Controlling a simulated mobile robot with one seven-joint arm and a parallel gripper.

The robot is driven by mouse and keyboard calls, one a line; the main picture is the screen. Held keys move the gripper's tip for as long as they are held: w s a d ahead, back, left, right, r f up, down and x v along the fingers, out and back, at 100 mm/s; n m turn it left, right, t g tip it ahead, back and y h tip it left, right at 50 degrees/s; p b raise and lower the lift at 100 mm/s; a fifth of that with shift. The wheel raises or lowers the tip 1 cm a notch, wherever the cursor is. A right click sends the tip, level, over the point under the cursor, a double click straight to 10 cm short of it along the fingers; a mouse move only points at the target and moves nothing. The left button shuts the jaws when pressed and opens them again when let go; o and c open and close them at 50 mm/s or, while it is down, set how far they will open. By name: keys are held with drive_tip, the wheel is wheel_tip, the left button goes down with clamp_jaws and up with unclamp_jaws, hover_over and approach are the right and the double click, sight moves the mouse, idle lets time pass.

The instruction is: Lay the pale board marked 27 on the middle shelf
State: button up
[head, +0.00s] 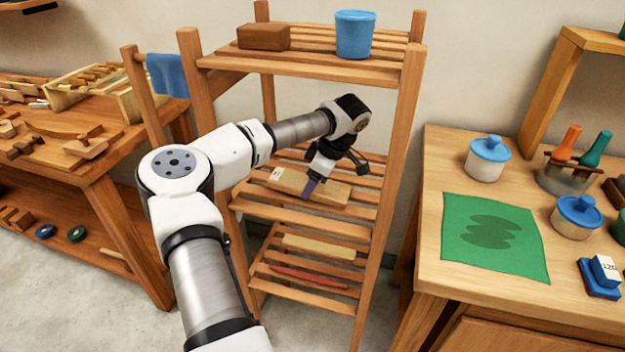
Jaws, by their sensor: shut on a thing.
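The pale board (284,181) is at the middle shelf (250,190) of the wooden rack, flat over the slats. I cannot tell whether it rests on them or hangs just above. A small dark mark shows near its left end, too small to read as a number. My gripper (311,188) reaches down from above and is shut on the board near its middle. The fingers hide a small part of the board.
The rack's top shelf holds a brown block (263,37) and a blue bucket (355,35). The shelf below holds a pale strip (318,248) and a red stick (308,276). A blue cloth (167,75) hangs left. Workbenches stand either side.

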drive_tip(key=shift+d+f, duration=0.1)
drive_tip(key=shift+f, duration=0.55)
drive_tip(key=o, duration=1.7)
drive_tip(key=shift+o, duration=0.4)
drive_tip(key=shift+o, duration=1.3)
drive_tip(key=shift+r, duration=0.15)
drive_tip(key=shift+w+r+p, duration=0.1)
drive_tip(key=shift+r+p, duration=1.9)
drive_tip(key=shift+r, duration=1.55)
